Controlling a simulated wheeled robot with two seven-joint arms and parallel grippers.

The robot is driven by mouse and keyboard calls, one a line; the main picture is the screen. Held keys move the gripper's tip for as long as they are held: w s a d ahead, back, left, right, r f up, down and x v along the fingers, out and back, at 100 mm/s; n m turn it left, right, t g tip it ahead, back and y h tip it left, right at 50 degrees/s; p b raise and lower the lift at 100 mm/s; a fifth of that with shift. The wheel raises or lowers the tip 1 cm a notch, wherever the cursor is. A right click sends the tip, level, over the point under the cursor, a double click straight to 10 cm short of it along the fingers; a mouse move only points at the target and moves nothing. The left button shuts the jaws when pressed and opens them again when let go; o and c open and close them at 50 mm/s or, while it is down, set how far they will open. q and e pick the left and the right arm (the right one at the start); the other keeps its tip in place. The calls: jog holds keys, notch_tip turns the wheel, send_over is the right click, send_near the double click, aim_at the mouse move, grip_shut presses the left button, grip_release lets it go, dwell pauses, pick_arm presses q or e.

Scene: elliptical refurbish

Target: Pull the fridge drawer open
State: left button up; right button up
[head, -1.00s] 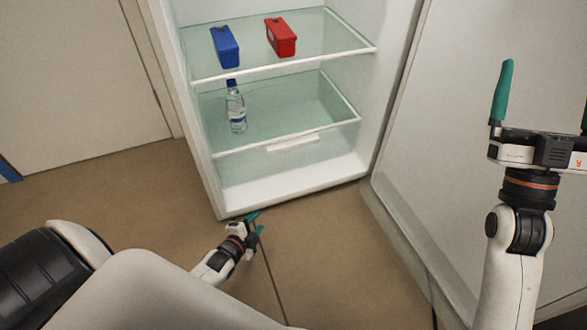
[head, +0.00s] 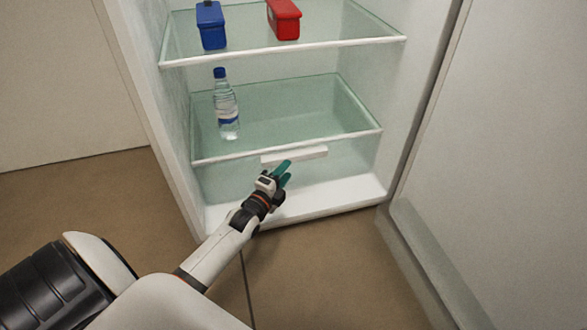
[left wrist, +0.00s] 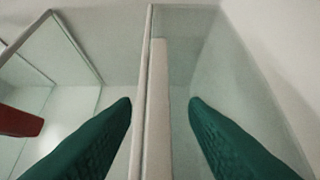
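The fridge drawer (head: 352,158) is the clear bin under the lower glass shelf, and it looks closed. Its white bar handle (head: 305,154) runs along the top of its front. My left gripper (head: 284,172) is at the handle, its green fingers overlapping the handle's lower edge in the head view. In the left wrist view, my left gripper (left wrist: 160,104) is open, with the handle (left wrist: 157,125) running between the two separated fingers. I cannot tell whether either finger touches it. My right gripper is out of view.
A water bottle (head: 226,108) stands on the lower shelf (head: 300,110). A blue box (head: 211,27) and a red box (head: 284,20) stand on the upper shelf. The open fridge door (head: 500,150) is at right. The floor in front is clear.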

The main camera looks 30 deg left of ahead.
aim_at(295, 160)
pick_arm(q)
jog(key=w+b, duration=0.1)
jog(key=w, duration=0.1)
jog(key=w+b, duration=0.1)
jog(key=w, duration=0.1)
jog(key=shift+w+a+f, duration=0.1)
jog(key=shift+a+f, duration=0.05)
jog(key=shift+a, duration=0.05)
jog(key=shift+w, duration=0.5)
grip_shut()
